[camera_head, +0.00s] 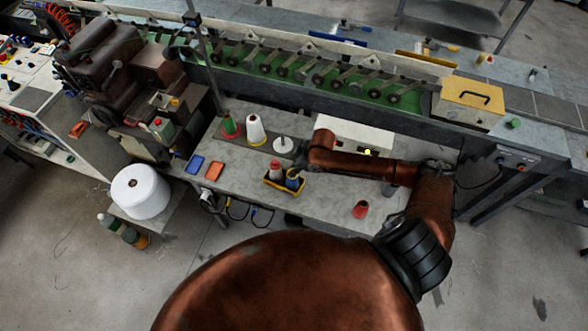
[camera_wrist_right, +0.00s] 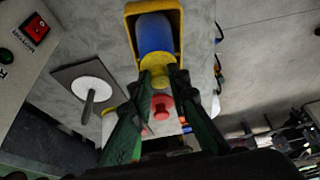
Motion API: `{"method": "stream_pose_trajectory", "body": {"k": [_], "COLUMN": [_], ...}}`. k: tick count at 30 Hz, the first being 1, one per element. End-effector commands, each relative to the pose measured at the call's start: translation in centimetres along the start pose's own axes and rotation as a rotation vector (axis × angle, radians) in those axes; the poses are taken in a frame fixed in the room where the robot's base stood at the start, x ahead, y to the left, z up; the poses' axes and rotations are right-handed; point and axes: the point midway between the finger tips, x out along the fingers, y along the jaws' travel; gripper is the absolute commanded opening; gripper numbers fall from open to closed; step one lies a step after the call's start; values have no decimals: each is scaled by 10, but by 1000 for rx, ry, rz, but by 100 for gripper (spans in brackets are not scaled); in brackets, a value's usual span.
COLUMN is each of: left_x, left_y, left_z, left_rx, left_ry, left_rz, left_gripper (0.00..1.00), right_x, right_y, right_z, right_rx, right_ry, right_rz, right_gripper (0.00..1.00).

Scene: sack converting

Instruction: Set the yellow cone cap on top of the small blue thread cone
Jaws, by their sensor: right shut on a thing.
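The small blue thread cone (camera_head: 292,182) is in a yellow tray (camera_head: 270,185) on the grey table. In the right wrist view the blue cone (camera_wrist_right: 154,33) shows inside the yellow tray rim (camera_wrist_right: 129,12). My right gripper (camera_wrist_right: 160,75) is shut on the yellow cone cap (camera_wrist_right: 158,67). The cap lines up with the near end of the blue cone and overlaps it in the picture. I cannot tell whether it is seated or just above. In the head view the right gripper (camera_head: 294,170) is over the tray and hides the cap. My left gripper is not in view.
Behind are a green-and-red cone (camera_head: 230,127), a white cone (camera_head: 255,132) and a spindle plate (camera_head: 283,145). A red cone (camera_head: 360,210) stands to the right. The table's front right is mostly clear.

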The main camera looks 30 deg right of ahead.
Motion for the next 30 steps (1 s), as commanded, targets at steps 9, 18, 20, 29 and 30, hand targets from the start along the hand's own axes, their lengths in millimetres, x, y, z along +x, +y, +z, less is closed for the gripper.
{"method": "stream_pose_trajectory", "body": {"k": [9, 18, 20, 29, 30], "left_x": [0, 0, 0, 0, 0], "left_y": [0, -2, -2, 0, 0], "left_z": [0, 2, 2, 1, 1], "left_rx": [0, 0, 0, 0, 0], "left_ry": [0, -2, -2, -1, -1], "left_rz": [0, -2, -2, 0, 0], "left_gripper": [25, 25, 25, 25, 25], "right_x": [0, -1, -4, -56, -64], "right_y": [0, 0, 1, 2, 1], "right_z": [0, 0, 1, 1, 1], "right_rx": [0, 0, 0, -2, -2], "right_ry": [0, -1, -1, -1, -2], "right_rz": [0, 1, 1, 4, 3], "right_gripper": [35, 36, 36, 36, 36]}}
